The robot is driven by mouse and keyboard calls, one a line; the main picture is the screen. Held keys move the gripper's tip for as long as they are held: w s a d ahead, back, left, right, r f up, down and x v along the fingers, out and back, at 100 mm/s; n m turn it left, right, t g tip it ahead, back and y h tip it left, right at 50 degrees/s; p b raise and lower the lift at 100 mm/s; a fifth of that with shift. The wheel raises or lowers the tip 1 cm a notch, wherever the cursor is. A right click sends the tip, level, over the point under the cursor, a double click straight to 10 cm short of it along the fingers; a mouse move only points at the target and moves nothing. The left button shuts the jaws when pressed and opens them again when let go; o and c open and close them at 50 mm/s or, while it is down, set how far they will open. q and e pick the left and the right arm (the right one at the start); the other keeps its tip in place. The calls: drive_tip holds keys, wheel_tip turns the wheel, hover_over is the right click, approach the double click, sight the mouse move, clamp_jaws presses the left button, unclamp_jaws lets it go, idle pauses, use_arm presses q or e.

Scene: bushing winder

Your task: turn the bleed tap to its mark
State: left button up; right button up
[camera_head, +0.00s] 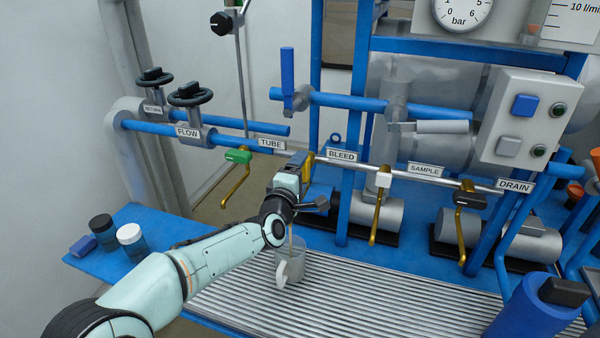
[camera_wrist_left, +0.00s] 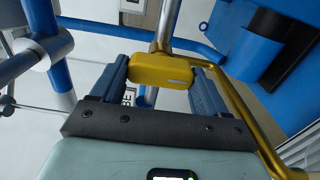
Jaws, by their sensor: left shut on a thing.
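The bleed tap has a yellow handle (camera_head: 308,166), just left of the BLEED label (camera_head: 341,155) on the thin metal pipe. In the left wrist view the yellow handle (camera_wrist_left: 160,71) lies between the two blue fingers. My left gripper (camera_head: 301,170) is shut on this handle; it also shows in the left wrist view (camera_wrist_left: 160,85). The gripper and wrist hide most of the tap in the head view. I cannot make out the tap's mark. A clear beaker (camera_head: 291,264) stands below on the ribbed tray. My right gripper is not in view.
A green-handled tap (camera_head: 238,156) is to the left; a white-handled tap (camera_head: 384,178) and a black-handled tap (camera_head: 468,196) are to the right. A blue upright post (camera_head: 351,190) stands close right of my gripper. The ribbed tray (camera_head: 400,305) is mostly clear.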

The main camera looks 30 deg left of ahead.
use_arm(q)
drive_tip(key=o, duration=1.1)
drive_tip(key=shift+c, duration=0.2)
drive_tip(key=p+v, duration=0.1)
drive_tip(key=v, duration=1.2)
drive_tip(key=shift+s, duration=0.25)
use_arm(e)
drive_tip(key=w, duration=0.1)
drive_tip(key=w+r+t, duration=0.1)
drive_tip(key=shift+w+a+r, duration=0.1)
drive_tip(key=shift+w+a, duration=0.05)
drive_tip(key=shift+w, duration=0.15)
use_arm(q)
drive_tip(key=shift+f, duration=0.1)
